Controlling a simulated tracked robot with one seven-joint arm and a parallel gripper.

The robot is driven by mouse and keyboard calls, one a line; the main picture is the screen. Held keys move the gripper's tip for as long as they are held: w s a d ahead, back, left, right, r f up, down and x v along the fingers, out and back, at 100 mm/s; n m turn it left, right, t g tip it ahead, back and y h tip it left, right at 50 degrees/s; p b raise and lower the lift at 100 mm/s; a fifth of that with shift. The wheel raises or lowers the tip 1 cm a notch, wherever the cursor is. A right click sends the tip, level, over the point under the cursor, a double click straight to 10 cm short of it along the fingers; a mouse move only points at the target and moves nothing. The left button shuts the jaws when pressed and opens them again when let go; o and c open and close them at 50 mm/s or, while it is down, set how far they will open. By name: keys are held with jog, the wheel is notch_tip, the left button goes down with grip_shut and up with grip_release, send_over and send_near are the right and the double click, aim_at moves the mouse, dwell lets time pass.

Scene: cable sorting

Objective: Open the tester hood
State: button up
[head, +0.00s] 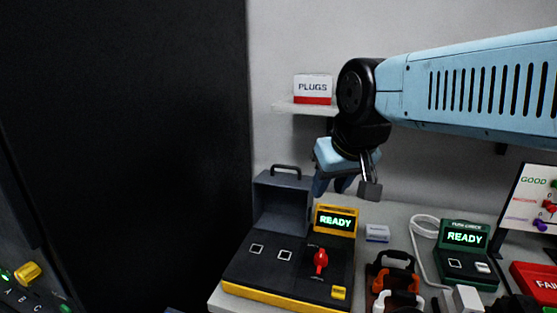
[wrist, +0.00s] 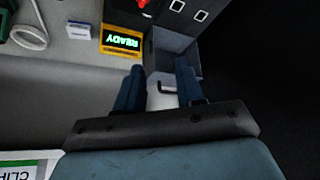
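The tester (head: 290,265) is a dark box with a yellow front edge and a yellow screen reading READY (head: 336,221). Its grey hood (head: 282,205) stands raised at the back left, with a dark handle (head: 286,168) on top. The panel in front of it, with two white-outlined squares, is uncovered. My gripper (head: 334,190) is to the right of the hood in the head view, pointing down. In the wrist view my gripper (wrist: 159,88) has its blue fingers apart, with the hood (wrist: 178,48) beyond them.
A red switch (head: 320,261) stands on the tester. A PLUGS box (head: 312,88) sits on a wall shelf (head: 300,109) above. To the right are a small white box (head: 377,233), several connectors (head: 393,280) and a green checker (head: 465,255). A black panel (head: 130,140) fills the left.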

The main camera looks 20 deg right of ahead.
jog(key=w+r+n+g, duration=0.2)
jog(key=w+r+n, duration=0.3)
jog(key=w, duration=0.7)
jog(key=w+r+n+g, duration=0.25)
jog(key=w+n, duration=0.35)
jog(key=w, duration=0.6)
jog(key=shift+h, duration=0.3)
jog(key=f, duration=0.4)
jog(key=w+f, duration=0.1)
jog(key=f, duration=0.8)
jog(key=shift+w+f, duration=0.15)
jog(key=shift+f, duration=0.1)
jog(key=shift+c, duration=0.5)
grip_shut()
jog(key=shift+d+r, duration=0.1)
